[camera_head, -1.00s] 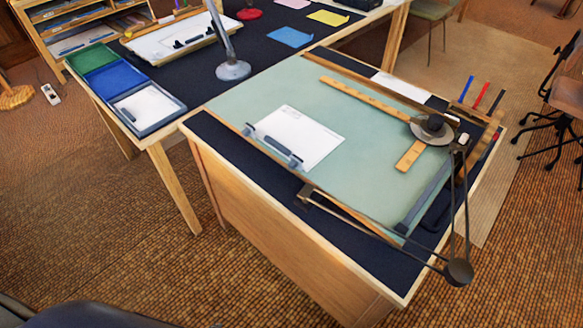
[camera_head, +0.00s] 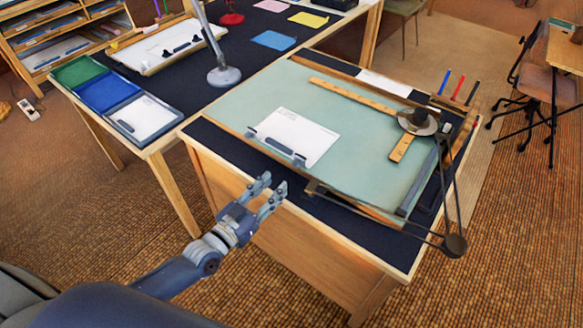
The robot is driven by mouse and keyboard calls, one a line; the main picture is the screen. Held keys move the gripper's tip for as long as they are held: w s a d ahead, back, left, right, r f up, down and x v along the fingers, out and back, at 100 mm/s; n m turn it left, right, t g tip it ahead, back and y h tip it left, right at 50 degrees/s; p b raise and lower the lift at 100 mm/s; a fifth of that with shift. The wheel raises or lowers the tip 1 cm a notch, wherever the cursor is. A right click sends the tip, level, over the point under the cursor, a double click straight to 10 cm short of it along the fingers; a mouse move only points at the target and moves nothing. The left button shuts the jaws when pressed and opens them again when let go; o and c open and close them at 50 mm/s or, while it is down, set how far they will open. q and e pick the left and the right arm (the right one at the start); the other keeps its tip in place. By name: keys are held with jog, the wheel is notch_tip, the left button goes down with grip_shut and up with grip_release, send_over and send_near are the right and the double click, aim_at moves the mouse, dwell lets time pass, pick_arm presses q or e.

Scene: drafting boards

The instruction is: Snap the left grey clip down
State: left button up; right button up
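A white sheet (camera_head: 298,133) lies on the pale green drafting board (camera_head: 250,98) of the near desk. The left grey clip (camera_head: 250,132) is a small piece at the sheet's left corner, near the board's front edge. A dark grey bar (camera_head: 279,147) lies along the sheet's lower edge, with another grey clip (camera_head: 299,160) at its right end. The picture is too small to show whether the left clip is up or down. My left gripper (camera_head: 274,184) is open and empty in front of the desk, below the clips and apart from them. My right gripper is out of view.
A drafting arm with wooden rulers (camera_head: 360,102) and a round head (camera_head: 417,121) covers the board's right side. A lamp (camera_head: 222,75) and coloured trays (camera_head: 107,91) stand on the other desk. The dark strip (camera_head: 228,145) before the clips is clear.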

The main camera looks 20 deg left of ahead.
aim_at(294, 165)
pick_arm(q)
jog(key=x, duration=0.8)
jog(key=shift+w+d, duration=0.1)
jog(key=shift+w, duration=0.2)
grip_shut()
